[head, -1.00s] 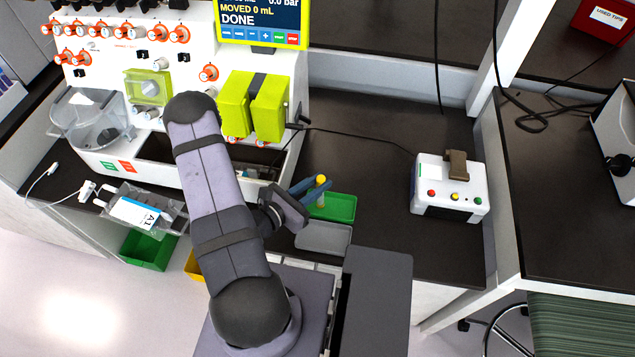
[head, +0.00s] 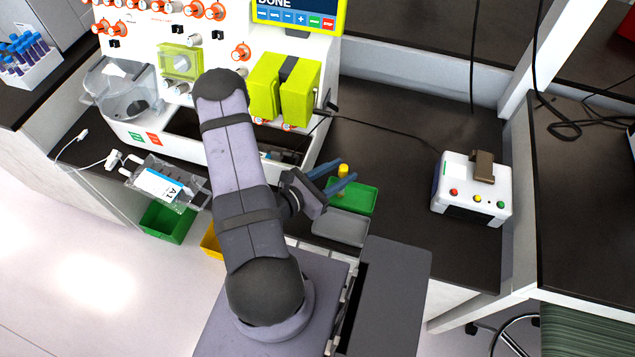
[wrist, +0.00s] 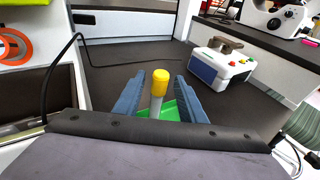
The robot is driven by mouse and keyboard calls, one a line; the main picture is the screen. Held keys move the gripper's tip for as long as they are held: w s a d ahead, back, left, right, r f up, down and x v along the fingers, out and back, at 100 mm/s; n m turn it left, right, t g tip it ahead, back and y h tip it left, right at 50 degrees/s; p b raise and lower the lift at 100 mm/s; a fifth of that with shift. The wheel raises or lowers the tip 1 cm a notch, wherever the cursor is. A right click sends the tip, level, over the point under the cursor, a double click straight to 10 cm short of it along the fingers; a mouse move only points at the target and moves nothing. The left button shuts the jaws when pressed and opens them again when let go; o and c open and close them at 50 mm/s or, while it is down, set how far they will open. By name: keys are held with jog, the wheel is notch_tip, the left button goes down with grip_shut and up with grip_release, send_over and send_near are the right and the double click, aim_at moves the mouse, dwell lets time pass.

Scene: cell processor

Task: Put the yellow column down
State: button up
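The yellow column has a yellow cap (head: 343,171) and a pale body. It stands about upright at the left part of the green tray (head: 367,198). My gripper (head: 346,171) is open, with its blue fingers on either side of the column. In the wrist view the yellow cap (wrist: 160,82) rises between the two fingers, with a visible gap on each side. Part of the green tray (wrist: 172,112) shows behind it. The column's lower end is hidden in the wrist view.
A grey tray (head: 341,229) lies in front of the green one. A white device with coloured buttons (head: 472,190) stands to the right. The large white processor (head: 215,130) is at the left. The dark bench between tray and device is clear.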

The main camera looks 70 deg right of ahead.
jog(key=b+v, duration=0.2)
jog(key=v, duration=0.9)
jog(key=shift+a+b, duration=0.35)
jog(key=shift+b, duration=0.05)
jog(key=shift+w, duration=0.15)
jog(key=shift+w, duration=0.1)
jog(key=w+a+r+m+t+y, duration=0.2)
jog(key=w+a+m+y, duration=0.1)
jog(key=a, duration=0.6)
jog(key=w+a+r+m+t+y, duration=0.2)
jog(key=w+a+m+t+y, duration=0.1)
jog(key=w+a, duration=0.5)
jog(key=w+a+r+m+t+y, duration=0.2)
jog(key=w+a+m+y, duration=0.3)
jog(key=a, duration=0.6)
jog(key=shift+w+t+y, duration=0.5)
jog(key=shift+t+y, duration=0.2)
jog(key=shift+y, duration=0.3)
jog(key=shift+a, duration=0.1)
